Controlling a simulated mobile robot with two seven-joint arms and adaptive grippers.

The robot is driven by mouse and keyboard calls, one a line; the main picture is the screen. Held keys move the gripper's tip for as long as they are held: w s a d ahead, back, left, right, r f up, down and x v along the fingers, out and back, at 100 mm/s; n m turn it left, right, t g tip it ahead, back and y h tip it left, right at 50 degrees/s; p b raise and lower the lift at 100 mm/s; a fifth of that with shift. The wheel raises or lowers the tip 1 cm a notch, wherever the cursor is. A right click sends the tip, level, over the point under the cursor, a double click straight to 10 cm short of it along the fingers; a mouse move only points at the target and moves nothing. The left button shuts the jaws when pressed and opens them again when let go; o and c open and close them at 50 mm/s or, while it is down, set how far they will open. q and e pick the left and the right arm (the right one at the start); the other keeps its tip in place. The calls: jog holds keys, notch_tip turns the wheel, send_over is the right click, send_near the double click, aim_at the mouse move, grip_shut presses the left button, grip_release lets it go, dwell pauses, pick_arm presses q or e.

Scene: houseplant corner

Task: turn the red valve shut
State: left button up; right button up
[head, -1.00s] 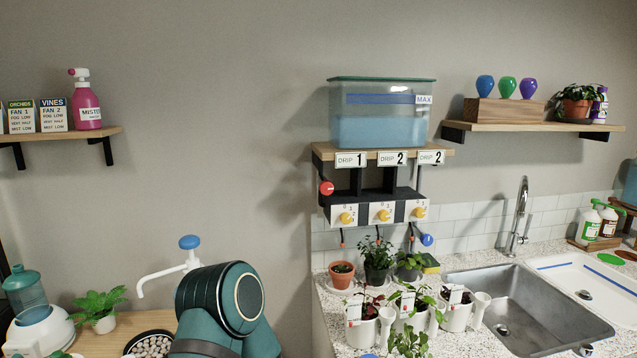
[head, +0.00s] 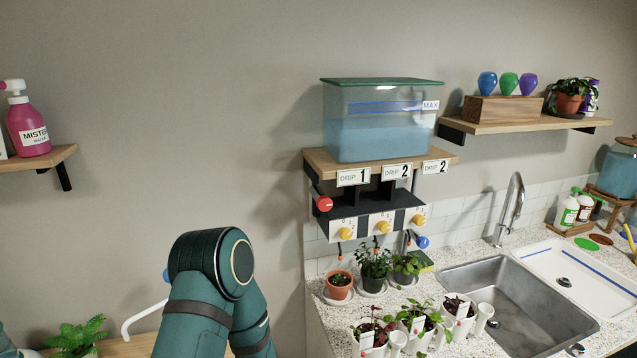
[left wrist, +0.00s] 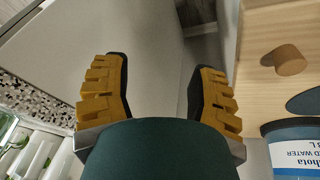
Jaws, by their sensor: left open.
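The red valve (head: 325,204) is a small round red knob. It sits on the left end of the black drip frame, below the wooden shelf that bears the water tank (head: 378,128). My left gripper (left wrist: 157,65) shows only in the left wrist view, with its two yellow-padded fingers wide apart and nothing between them. It is apart from the valve, which is not in that view. In the head view only teal links of my arm show at the bottom, left of the valve. My right gripper is in neither view.
Yellow dials (head: 383,227) sit right of and below the valve. Potted plants (head: 374,263) stand beneath on the speckled counter, left of the sink (head: 515,305). A pink mister bottle (head: 29,125) stands on the left shelf. The wall left of the valve is bare.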

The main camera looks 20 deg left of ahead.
pick_arm(q)
jog(key=w+a+r+m+t+y, duration=0.2)
jog(key=w+r+t+y, duration=0.1)
jog(key=w+r, duration=0.55)
jog(key=m+t+y, duration=0.2)
jog(key=t+y, duration=0.5)
jog(key=t, duration=0.2)
send_near(326, 205)
jog(key=p+x, duration=0.1)
jog(key=x, duration=1)
jog(key=shift+w+a+p, duration=0.1)
jog(key=shift+w+p, duration=0.05)
jog(key=shift+p, duration=0.25)
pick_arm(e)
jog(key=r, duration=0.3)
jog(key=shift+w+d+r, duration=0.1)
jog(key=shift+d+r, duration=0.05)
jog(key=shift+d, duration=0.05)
pick_arm(q)
jog(key=shift+c, duration=0.4)
jog(key=c, duration=0.8)
